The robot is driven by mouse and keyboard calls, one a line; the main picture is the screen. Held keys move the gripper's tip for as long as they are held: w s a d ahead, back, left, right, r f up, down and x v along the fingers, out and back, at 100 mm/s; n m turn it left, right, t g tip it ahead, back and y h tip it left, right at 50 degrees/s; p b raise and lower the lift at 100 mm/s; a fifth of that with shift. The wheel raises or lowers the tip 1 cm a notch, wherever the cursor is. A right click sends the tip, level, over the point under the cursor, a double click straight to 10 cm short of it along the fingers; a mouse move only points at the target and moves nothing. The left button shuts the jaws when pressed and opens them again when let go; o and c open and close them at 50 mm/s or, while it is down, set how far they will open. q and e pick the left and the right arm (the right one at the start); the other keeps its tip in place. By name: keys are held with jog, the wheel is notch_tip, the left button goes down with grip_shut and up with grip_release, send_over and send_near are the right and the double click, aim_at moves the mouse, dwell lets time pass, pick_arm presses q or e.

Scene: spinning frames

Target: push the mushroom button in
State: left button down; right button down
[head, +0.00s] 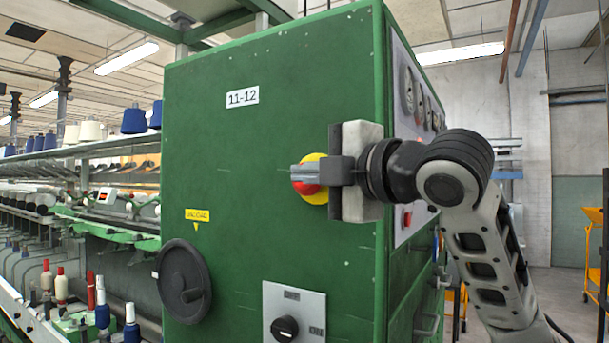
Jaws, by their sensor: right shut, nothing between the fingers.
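The mushroom button is a red cap (315,196) on a yellow round plate (311,160), on the front face of the green cabinet (260,140). My right gripper (296,174) is shut and empty. Its fingers overlap the button in the head view and cover part of the red cap. I cannot tell whether the fingertips touch the cap or whether the cap is pressed in. My left gripper is not in view.
Below are a black handwheel (184,280) at the left and an OFF/ON rotary switch (286,327). The cabinet's right side carries gauges (408,92). Spinning frames with bobbins stand at the left. An open aisle lies at the right.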

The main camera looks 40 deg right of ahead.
pick_arm(q)
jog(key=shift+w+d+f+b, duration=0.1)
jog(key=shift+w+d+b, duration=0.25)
jog(key=shift+b, duration=0.4)
pick_arm(e)
jog(key=s, duration=0.7)
jog(key=shift+d+f, duration=0.15)
jog(key=shift+d, duration=0.1)
